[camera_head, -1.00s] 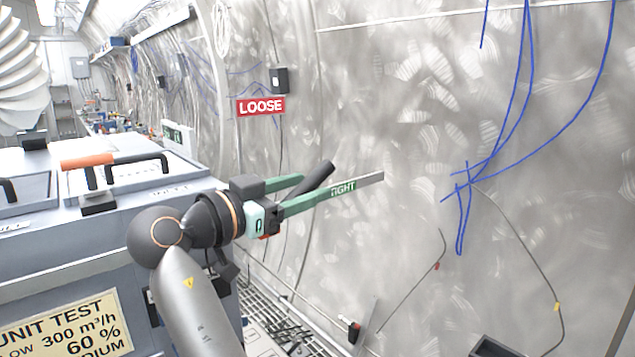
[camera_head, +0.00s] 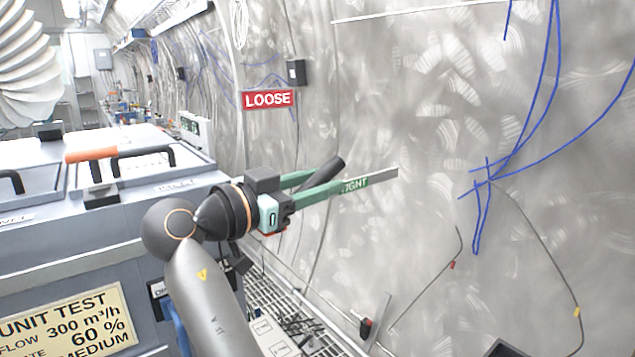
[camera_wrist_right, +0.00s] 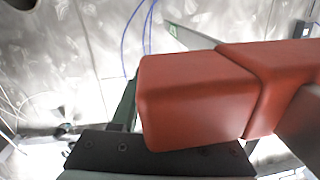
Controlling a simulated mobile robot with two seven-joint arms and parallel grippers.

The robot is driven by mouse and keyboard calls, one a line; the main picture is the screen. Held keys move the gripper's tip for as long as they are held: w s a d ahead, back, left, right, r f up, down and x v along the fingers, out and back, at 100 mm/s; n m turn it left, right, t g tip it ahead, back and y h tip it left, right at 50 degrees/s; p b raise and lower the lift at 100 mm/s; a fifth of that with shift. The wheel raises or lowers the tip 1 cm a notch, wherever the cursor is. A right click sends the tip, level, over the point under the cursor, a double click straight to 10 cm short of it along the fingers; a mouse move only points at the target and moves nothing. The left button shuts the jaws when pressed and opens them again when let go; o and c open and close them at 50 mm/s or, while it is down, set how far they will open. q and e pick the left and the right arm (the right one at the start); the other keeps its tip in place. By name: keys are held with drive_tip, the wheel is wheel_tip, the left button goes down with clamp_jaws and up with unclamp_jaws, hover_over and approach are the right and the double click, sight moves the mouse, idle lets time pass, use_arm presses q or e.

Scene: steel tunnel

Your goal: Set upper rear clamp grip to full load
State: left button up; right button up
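My right gripper (camera_head: 325,180) shows in the head view, its green fingers pointing right along the wall. A green TIGHT label (camera_head: 356,184) on a grey-ended strip lies just behind the fingertips. A red LOOSE label (camera_head: 268,98) shows higher and to the left. In the right wrist view, a large red-orange block (camera_wrist_right: 200,100), possibly the clamp grip, covers much of the gripper; a green finger (camera_wrist_right: 125,105) shows beside it. Whether the fingers close on the block is hidden. My left gripper is out of view.
A grey test unit (camera_head: 120,215) stands at left, with an orange-and-black handle (camera_head: 92,155) on top. The curved metal wall (camera_head: 430,110) is close on the right, with blue lines and thin cables. A grated floor (camera_head: 290,300) lies below.

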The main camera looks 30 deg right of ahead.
clamp_jaws()
idle(1.1)
